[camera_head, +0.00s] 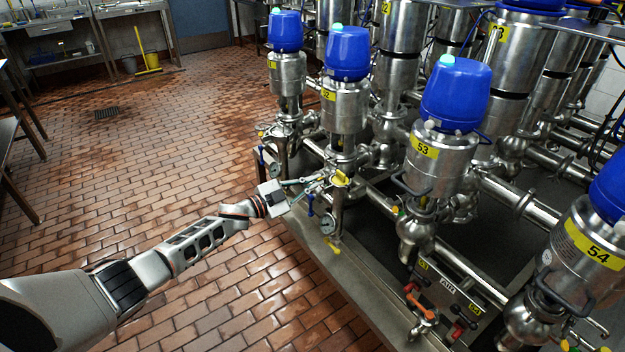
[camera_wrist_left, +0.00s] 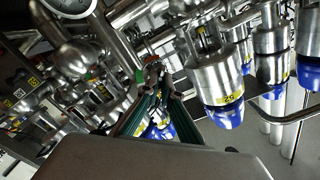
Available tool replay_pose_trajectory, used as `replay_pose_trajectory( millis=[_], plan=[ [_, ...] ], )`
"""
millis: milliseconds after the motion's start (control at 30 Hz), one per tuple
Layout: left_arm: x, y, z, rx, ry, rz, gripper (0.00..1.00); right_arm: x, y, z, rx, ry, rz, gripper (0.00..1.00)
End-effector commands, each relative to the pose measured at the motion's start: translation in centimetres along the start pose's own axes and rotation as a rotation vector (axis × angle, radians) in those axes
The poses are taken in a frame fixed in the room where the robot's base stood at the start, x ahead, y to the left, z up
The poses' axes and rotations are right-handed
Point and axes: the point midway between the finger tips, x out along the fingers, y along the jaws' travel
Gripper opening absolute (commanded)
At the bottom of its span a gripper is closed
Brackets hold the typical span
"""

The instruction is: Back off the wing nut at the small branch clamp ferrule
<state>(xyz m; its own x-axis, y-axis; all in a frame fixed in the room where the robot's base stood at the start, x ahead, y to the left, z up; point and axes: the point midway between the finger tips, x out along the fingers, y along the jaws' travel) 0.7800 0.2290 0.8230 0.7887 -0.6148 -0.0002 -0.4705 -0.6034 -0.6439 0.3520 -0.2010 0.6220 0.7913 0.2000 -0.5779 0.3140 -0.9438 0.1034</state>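My left arm reaches in from the left in the head view. Its gripper (camera_head: 322,183) is at the small pipework below the blue-capped valve numbered 52 (camera_head: 347,105). In the left wrist view its two fingers (camera_wrist_left: 153,72) converge on small metal fittings. The tips are close together, and I cannot tell whether they touch the wing nut or grip it. The wing nut and clamp ferrule are too small and covered to make out. Valve 52 also shows right of the fingers in the left wrist view (camera_wrist_left: 218,80). My right gripper is not in view.
Valve 53 (camera_head: 443,130) and valve 54 (camera_head: 592,245) stand to the right among dense steel pipes. Red-handled small valves (camera_head: 422,308) sit at the front edge. The tiled floor (camera_head: 140,190) at left is clear.

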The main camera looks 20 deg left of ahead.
Motion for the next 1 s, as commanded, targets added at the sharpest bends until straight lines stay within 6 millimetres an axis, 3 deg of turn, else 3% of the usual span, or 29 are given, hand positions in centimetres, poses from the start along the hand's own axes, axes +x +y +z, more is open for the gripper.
replay_pose_trajectory(
  millis=[500, 1000],
  plan=[
    [0.0, -0.1, -0.1, -0.419, 0.000, 0.000, 0.00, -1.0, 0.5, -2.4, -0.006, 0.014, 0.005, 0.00],
    [0.0, 0.0, 0.1, -0.559, -0.001, 0.000, 0.00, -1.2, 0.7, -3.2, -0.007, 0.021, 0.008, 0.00]
  ],
)
